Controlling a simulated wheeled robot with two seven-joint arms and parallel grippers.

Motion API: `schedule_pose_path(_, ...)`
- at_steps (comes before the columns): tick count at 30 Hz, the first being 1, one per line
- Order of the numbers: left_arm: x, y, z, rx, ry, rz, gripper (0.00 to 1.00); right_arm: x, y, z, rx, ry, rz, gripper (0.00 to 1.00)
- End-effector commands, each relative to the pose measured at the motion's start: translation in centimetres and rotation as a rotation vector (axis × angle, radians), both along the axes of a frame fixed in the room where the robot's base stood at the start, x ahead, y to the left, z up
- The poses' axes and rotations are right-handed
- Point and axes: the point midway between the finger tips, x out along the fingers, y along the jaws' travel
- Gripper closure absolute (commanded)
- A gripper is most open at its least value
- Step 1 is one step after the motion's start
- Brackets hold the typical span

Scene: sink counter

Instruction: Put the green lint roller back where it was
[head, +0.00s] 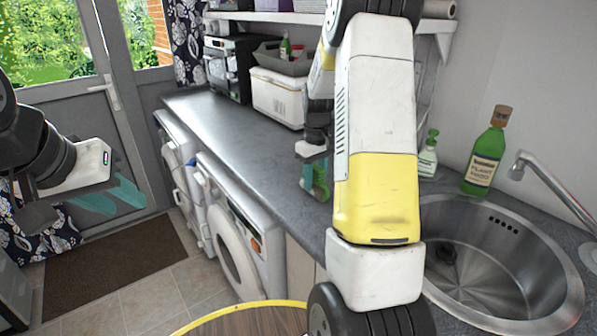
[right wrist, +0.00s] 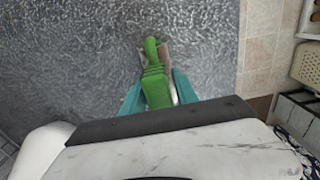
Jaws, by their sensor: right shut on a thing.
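The green lint roller (right wrist: 154,80) is between the teal fingers of my right gripper (right wrist: 158,95), which is shut on it. In the right wrist view its green handle points up the picture over the grey counter, with a small beige part beside it. In the head view the lint roller (head: 320,180) shows partly at my right gripper (head: 314,172), over the counter near its front edge. My arm hides part of that area. I cannot tell whether the roller touches the counter. My left gripper (head: 112,198) is at the far left, over the floor, empty, its teal fingers apart.
The grey counter (head: 238,128) is clear left of my right gripper. A soap bottle (head: 428,155), green bottle (head: 485,155) and sink (head: 500,265) are right. Washing machines (head: 235,245) stand below.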

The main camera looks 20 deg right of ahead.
Motion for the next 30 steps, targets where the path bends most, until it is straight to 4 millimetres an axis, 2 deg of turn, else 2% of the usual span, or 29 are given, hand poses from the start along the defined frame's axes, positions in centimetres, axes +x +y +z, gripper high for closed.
schedule_pose_path(2, 0.0, 0.0, 0.0, 0.000, 0.000, 0.000, 0.64, 0.0, 0.0, -0.1, 0.000, 0.000, 0.000, 1.00)
schedule_pose_path(3, 0.0, 0.0, 0.0, 0.000, 0.000, 0.000, 0.64, 0.0, 0.0, -0.1, 0.000, 0.001, 0.000, 0.60)
schedule_pose_path(6, 0.0, 0.0, 0.0, 0.000, 0.000, 0.000, 0.64, 0.0, 0.0, -0.1, 0.000, 0.000, 0.000, 0.43)
schedule_pose_path(15, 0.0, 0.0, 0.0, 0.000, 0.000, 0.000, 0.64, 0.0, 0.0, 0.0, 0.000, 0.000, 0.000, 0.43)
schedule_pose_path(19, 0.0, 0.0, 0.0, 0.000, 0.000, 0.000, 0.64, 0.0, 0.0, 0.8, -0.001, -0.001, 0.001, 0.43)
schedule_pose_path(23, 0.0, 0.0, 0.0, 0.000, 0.000, 0.000, 0.64, 0.1, 0.0, 3.1, -0.001, -0.004, 0.001, 0.43)
schedule_pose_path(30, 0.0, 0.0, 0.0, 0.000, 0.000, 0.000, 0.64, 0.1, 0.0, 8.3, -0.001, -0.004, 0.001, 0.43)
